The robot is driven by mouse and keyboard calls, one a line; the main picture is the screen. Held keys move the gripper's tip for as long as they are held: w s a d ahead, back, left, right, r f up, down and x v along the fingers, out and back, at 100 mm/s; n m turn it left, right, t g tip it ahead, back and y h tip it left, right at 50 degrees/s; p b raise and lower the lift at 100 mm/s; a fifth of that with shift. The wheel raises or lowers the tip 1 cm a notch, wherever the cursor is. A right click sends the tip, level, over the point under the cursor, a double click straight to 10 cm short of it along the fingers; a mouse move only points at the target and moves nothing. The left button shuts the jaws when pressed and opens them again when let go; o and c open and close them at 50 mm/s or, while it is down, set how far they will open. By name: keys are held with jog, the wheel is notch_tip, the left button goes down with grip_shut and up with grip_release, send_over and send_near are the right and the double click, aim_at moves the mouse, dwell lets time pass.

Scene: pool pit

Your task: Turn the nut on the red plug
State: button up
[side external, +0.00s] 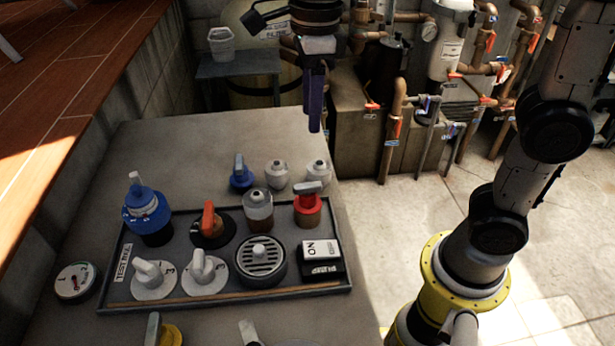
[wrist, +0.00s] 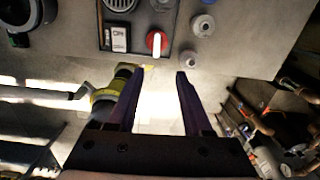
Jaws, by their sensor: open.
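The red plug (side external: 307,210) stands upright at the back right of a dark tray (side external: 130,303). It has a red collar with a pale grey bar across its top, over a brownish lower part. The wrist view shows it from above as a red disc with a white bar (wrist: 157,42). Which part is the nut is hard to tell. My gripper (side external: 315,128) points down with purple fingers, well above the bench and beyond the plug. In the wrist view, the fingers (wrist: 156,74) are apart with nothing between them, and the plug lies past their tips.
A black-and-white switch box (side external: 321,259), a round grille (side external: 261,262), a clear-topped cup (side external: 258,212) and an orange-handled valve (side external: 211,228) surround the plug in the tray. White fittings (side external: 277,175) and a blue one (side external: 241,177) stand behind. Pipes (side external: 392,135) rise beyond the bench.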

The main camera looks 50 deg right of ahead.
aim_at(308, 185)
jog(key=f, duration=1.5)
jog(key=shift+w+a, duration=0.1)
jog(key=shift+a, duration=0.3)
jog(key=shift+r, duration=0.1)
jog(key=shift+c, duration=0.3)
grip_shut()
